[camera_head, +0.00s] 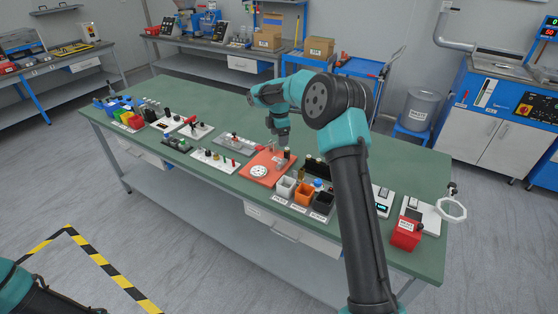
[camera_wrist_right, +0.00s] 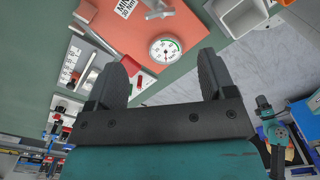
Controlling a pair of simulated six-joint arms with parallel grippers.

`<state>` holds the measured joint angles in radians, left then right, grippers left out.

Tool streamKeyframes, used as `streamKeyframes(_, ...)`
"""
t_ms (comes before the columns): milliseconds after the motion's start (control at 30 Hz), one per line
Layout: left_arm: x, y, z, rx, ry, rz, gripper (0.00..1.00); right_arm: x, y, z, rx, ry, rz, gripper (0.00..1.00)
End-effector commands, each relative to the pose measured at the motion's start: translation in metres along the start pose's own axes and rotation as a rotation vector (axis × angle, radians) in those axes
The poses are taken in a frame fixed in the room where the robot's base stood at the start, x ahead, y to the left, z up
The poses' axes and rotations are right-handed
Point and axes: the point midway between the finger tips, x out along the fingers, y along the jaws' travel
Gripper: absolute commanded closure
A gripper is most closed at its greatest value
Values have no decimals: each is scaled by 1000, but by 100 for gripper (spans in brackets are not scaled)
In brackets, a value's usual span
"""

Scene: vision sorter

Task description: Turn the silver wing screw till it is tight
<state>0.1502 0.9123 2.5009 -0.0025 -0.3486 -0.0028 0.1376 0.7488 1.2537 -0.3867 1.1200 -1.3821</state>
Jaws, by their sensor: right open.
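The orange-red plate (camera_head: 254,161) lies on the green bench near its front edge, and it fills the upper middle of the right wrist view (camera_wrist_right: 130,32). It carries a round white dial gauge (camera_head: 259,171) with a green arc, also seen in the wrist view (camera_wrist_right: 165,49), and a printed label. A small silver part (camera_wrist_right: 156,9), perhaps the wing screw, is cut off by the wrist view's top edge. My right gripper (camera_wrist_right: 161,78) is open and empty; in the head view it (camera_head: 283,138) hangs above the bench behind the plate. My left gripper is not in view.
White, orange and black bins (camera_head: 303,197) stand just right of the plate at the front edge. A grey fixture (camera_head: 235,142) and white panels (camera_head: 214,158) lie to its left. A red box (camera_head: 405,235) sits at the right end. The bench's back strip is clear.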

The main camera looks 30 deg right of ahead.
Motion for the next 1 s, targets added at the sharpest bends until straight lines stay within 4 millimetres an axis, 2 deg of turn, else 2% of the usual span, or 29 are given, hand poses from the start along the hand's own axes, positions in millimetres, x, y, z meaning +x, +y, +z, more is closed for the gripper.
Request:
streamKeyframes(100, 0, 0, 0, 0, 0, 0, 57, 22, 0, 0, 0, 0, -3, 23)
streamKeyframes(600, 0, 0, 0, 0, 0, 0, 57, 104, 0, 0, 0, 0, -2, 23)
streamKeyframes(800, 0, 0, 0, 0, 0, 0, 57, 119, 0, 0, 0, 0, -1, 23)
streamKeyframes(1000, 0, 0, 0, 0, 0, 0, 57, 121, 0, 0, 0, 0, 0, 23)
